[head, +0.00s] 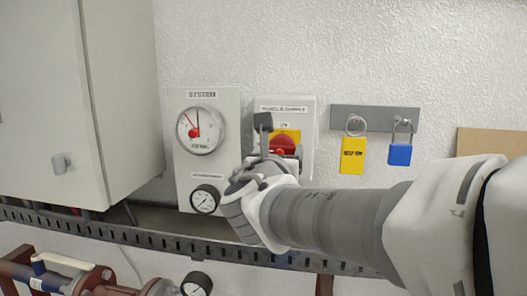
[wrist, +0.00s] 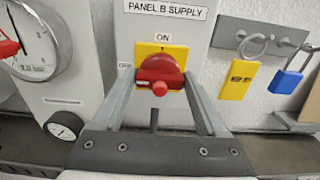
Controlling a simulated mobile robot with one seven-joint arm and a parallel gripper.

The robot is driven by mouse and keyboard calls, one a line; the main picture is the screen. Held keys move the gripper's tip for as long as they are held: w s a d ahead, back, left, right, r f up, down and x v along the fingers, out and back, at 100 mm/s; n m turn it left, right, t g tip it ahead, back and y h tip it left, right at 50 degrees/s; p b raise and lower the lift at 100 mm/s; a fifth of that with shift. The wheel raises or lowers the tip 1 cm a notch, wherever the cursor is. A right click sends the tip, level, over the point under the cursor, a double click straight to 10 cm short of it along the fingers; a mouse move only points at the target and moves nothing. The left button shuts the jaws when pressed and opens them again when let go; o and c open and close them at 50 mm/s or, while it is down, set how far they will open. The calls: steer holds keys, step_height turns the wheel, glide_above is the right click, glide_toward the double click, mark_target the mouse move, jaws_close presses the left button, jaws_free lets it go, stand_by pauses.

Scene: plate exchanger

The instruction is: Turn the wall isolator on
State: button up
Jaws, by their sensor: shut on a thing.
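The wall isolator is a red rotary knob (wrist: 160,72) on a yellow plate (wrist: 173,49), fixed to a grey-white panel marked PANEL B SUPPLY (wrist: 190,20). ON is printed above the plate and OFF at its left. The knob's red grip bar lies about horizontal, in line with the OFF side. My gripper (wrist: 159,84) has one finger on each side of the bar and is shut on its ends. In the head view the red knob (head: 284,144) shows in part, with my gripper (head: 272,147) in front of it; its lower part is hidden.
A gauge panel (head: 180,165) with two dials stands left of the isolator. A perforated cable tray (head: 120,235) runs below. A white cabinet (head: 120,90) stands at far left.

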steer(key=shift+c, duration=0.4)
steer(key=shift+f+b, duration=0.1)
steer(key=shift+b, duration=0.4)
steer(key=m+b, duration=0.1)
steer(key=b, duration=0.1)
steer(key=m+b, duration=0.2)
steer(key=shift+f, duration=0.25)
steer(key=m+b, duration=0.5)
steer(key=b, duration=0.2)
steer(key=shift+d, duration=0.1)
steer(key=m+b, duration=0.5)
steer(key=shift+m+b, duration=0.4)
steer(key=m+b, duration=0.3)
steer(key=m, duration=0.1)
steer(key=shift+r, duration=0.15)
steer(key=shift+r+b, duration=0.1)
steer(key=shift+b, duration=0.3)
